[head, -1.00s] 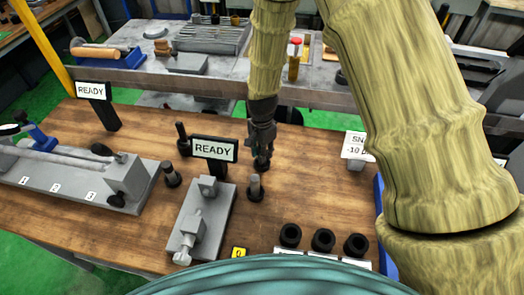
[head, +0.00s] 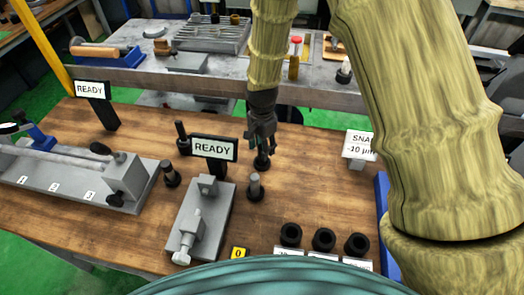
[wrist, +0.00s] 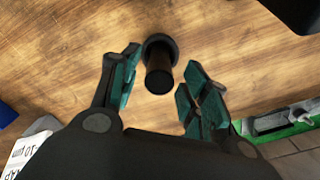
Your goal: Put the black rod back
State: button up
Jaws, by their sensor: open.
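A black rod (head: 262,158) stands upright on the wooden bench, below my gripper (head: 262,137), in the head view. The wrist view shows the black rod (wrist: 159,72) end-on, with a wider round black base around its foot. My gripper (wrist: 163,64) is open, its teal finger pads on either side of the rod. Gaps show between the rod and both pads, and nothing is held. The fingers partly hide the rod in the head view.
A black post (head: 182,138), a dark post (head: 170,175) and a grey-topped post (head: 255,187) stand left of my gripper. A READY sign (head: 214,149) stands behind a grey fixture (head: 205,215). Three black rings (head: 323,240) sit in front.

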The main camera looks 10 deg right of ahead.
jog(key=shift+r+b, duration=1.35)
jog(key=shift+r, duration=3.5)
